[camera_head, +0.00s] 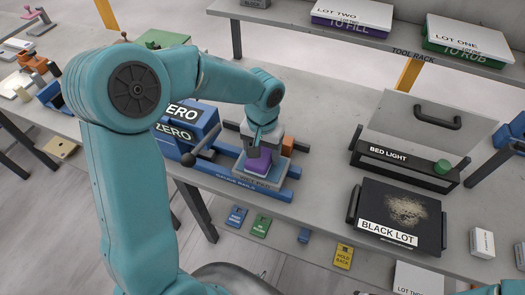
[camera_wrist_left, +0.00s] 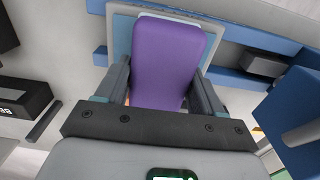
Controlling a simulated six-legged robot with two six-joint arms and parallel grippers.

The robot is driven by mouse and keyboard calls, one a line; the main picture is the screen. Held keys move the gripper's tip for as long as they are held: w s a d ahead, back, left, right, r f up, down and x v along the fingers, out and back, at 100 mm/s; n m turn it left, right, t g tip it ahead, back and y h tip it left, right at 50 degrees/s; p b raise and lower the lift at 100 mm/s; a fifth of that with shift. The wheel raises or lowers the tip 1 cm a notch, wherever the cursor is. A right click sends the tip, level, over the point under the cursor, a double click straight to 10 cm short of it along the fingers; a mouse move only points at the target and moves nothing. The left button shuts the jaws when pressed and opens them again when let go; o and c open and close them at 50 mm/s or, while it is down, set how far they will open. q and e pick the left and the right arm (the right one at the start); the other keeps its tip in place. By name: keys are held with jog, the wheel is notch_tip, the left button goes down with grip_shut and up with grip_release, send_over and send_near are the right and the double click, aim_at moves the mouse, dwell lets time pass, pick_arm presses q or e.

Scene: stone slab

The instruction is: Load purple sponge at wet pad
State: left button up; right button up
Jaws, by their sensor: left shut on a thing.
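The purple sponge (camera_head: 259,160) is in my left gripper (camera_head: 262,150), low over the wet pad (camera_head: 242,175) on the blue rails. In the left wrist view the purple sponge (camera_wrist_left: 168,55) fills the space between the two fingers of my left gripper (camera_wrist_left: 165,88). I cannot tell whether the sponge touches the pad. My right gripper is not in view; a bit of teal arm shows at the lower right edge.
A blue block marked ZERO (camera_head: 180,135) with a black-knobbed lever (camera_head: 190,158) stands left of the pad. The black lot tray (camera_head: 400,215) and the bed light box (camera_head: 405,165) are to the right. Small coloured tags (camera_head: 262,225) lie along the front. A shelf (camera_head: 300,20) runs behind.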

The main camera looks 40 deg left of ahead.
aim_at(263, 150)
pick_arm(q)
jog(key=shift+r+p, duration=1.6)
jog(key=shift+r, duration=1.1)
jog(key=shift+f, duration=0.1)
